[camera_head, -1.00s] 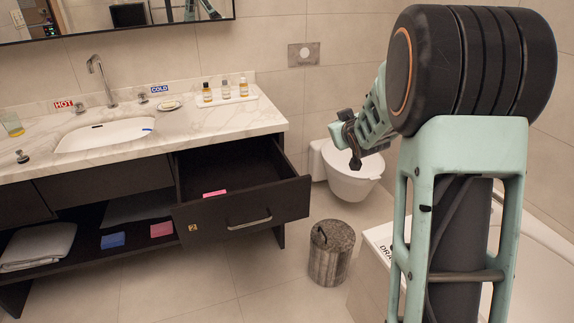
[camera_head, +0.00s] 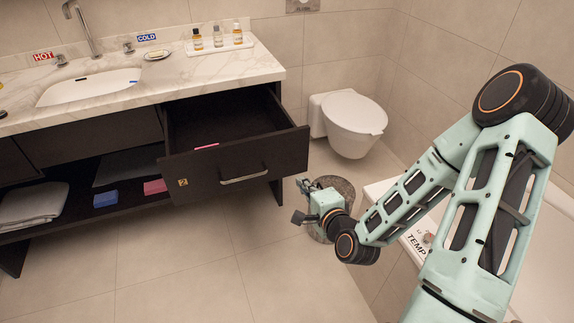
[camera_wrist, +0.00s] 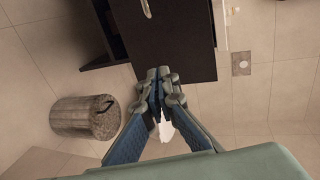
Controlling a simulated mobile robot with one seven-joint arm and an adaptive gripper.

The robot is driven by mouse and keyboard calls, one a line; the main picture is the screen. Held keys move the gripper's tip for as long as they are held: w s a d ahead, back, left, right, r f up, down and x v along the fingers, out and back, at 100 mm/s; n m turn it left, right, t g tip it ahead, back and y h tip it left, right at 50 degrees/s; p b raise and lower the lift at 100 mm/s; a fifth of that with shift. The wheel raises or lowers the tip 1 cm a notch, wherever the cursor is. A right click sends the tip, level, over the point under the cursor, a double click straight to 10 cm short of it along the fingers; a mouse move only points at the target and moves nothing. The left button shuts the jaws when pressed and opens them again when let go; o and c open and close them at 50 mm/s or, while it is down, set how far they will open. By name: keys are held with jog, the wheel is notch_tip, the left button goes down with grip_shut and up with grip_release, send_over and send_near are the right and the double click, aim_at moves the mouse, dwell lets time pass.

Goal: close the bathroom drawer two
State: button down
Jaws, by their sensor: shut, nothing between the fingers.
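The drawer marked 2 (camera_head: 240,165) stands open under the right part of the counter, its dark front pulled out towards me. A metal bar handle (camera_head: 245,175) is on its front, and a pink item (camera_head: 206,146) lies inside. My gripper (camera_head: 300,200) is shut and empty, just right of and below the drawer front's right end, apart from the handle. In the wrist view my gripper (camera_wrist: 158,100) points at the lower edge of the dark drawer front (camera_wrist: 180,45), and the handle (camera_wrist: 146,8) is cut by the top edge. I cannot tell whether the fingertips touch the front.
A round bin (camera_head: 335,186) stands behind my gripper, and a toilet (camera_head: 350,125) is beyond it. The tub edge (camera_head: 400,215) is at the right. The marble counter (camera_head: 200,75) holds bottles and a soap dish. The floor before the drawer is clear.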

jog(key=shift+w+f+b, duration=0.65)
jog(key=shift+w+b, duration=0.25)
jog(key=shift+b, duration=1.95)
jog(key=b, duration=0.2)
send_near(283, 158)
jog(key=x, duration=0.5)
jog(key=shift+f, duration=0.25)
jog(key=shift+w+a, duration=0.15)
jog(key=shift+w, duration=0.55)
